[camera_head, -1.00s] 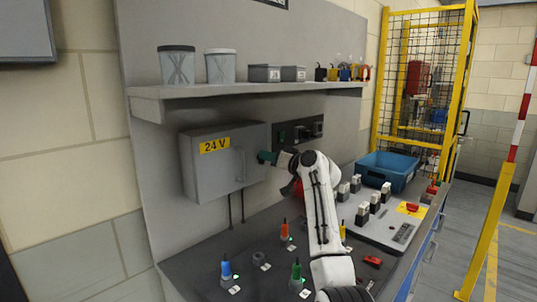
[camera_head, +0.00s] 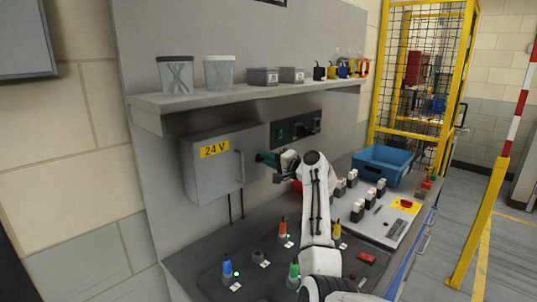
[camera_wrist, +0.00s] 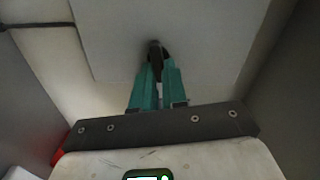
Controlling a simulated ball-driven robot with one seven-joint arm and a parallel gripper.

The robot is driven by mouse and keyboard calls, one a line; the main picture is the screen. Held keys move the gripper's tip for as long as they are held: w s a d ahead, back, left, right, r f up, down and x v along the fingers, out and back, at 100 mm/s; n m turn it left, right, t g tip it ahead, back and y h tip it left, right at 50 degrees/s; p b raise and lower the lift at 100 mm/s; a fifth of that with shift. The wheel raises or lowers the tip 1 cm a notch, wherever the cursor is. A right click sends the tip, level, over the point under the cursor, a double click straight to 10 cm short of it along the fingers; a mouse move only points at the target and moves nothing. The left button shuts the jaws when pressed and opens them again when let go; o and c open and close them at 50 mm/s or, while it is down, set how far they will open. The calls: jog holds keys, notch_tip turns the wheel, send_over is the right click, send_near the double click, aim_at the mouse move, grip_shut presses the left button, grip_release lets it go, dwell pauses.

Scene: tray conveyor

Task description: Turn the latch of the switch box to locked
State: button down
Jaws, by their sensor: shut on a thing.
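The grey switch box (camera_head: 212,182) with a yellow "24 V" label (camera_head: 214,149) hangs on the wall panel, left of my arm. A bar handle (camera_head: 240,166) stands at the right of its front. My gripper (camera_head: 264,158) with teal fingers is at the box's right side. In the wrist view my gripper (camera_wrist: 157,75) is shut on a small dark latch (camera_wrist: 154,46) against a pale grey surface (camera_wrist: 190,25). The fingers cover most of the latch, so its exact turn angle cannot be told. The head view does not show the latch clearly.
A shelf (camera_head: 215,98) with jars and small boxes runs above. A dark socket panel (camera_head: 296,130) is behind my gripper. Below are a bench with coloured plugs (camera_head: 294,270), a control panel (camera_head: 385,225) and a blue bin (camera_head: 383,166).

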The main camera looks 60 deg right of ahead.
jog(key=shift+f+m+p, duration=0.1)
jog(key=shift+m+p, duration=0.55)
jog(key=shift+m, duration=0.55)
jog(key=shift+f, duration=0.1)
jog(key=c, duration=1.2)
grip_release()
jog(key=shift+o, duration=0.2)
jog(key=b+v, duration=0.2)
jog(key=v, duration=0.9)
jog(key=shift+a, duration=0.1)
